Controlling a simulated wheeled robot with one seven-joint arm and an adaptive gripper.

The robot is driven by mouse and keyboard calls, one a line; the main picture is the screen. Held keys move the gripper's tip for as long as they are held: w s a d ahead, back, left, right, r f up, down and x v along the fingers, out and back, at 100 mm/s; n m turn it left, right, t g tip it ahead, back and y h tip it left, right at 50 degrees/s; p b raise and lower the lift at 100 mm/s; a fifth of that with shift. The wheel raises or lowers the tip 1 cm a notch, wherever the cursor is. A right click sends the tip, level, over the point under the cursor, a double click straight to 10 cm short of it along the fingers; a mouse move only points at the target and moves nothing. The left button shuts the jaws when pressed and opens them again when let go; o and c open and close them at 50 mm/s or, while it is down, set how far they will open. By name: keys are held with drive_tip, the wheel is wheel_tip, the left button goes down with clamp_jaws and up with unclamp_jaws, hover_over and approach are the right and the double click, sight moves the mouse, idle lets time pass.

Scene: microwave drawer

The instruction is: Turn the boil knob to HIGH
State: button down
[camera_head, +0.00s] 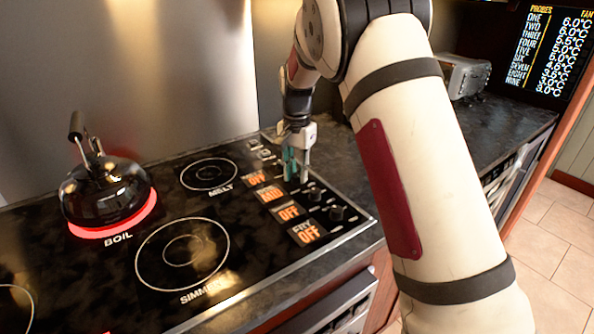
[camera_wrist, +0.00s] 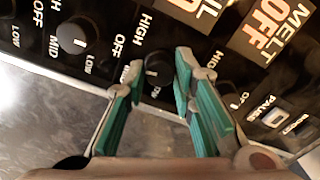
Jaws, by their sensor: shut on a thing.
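The boil knob (camera_wrist: 157,68) is a small black round knob on the stove's control strip, with a pale pointer mark. In the wrist view it sits between the two green-padded fingers of my gripper (camera_wrist: 161,82), which is shut on it. Printed HIGH and OFF labels lie near it; which mark its pointer faces is hard to tell. In the head view my gripper (camera_head: 296,172) points down at the control row and hides this knob. An orange boil display (camera_head: 270,194) is lit beside it, its word blurred.
A black kettle (camera_head: 105,190) stands on the red-glowing BOIL burner. Other black knobs (camera_head: 337,213) sit close to my gripper, with displays reading OFF (camera_head: 306,233). MELT (camera_head: 209,174) and SIMMER (camera_head: 182,252) burners are empty. A toaster-like appliance (camera_head: 465,77) stands at the back right.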

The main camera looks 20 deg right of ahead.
sight(297, 175)
drive_tip(key=m, duration=0.4)
drive_tip(key=shift+m, duration=0.3)
drive_tip(key=shift+m+p, duration=0.45)
drive_tip(key=shift+m, duration=1.15)
drive_tip(key=c, duration=1.3)
unclamp_jaws()
drive_tip(key=shift+c, duration=0.2)
wheel_tip(297, 175, up, 12)
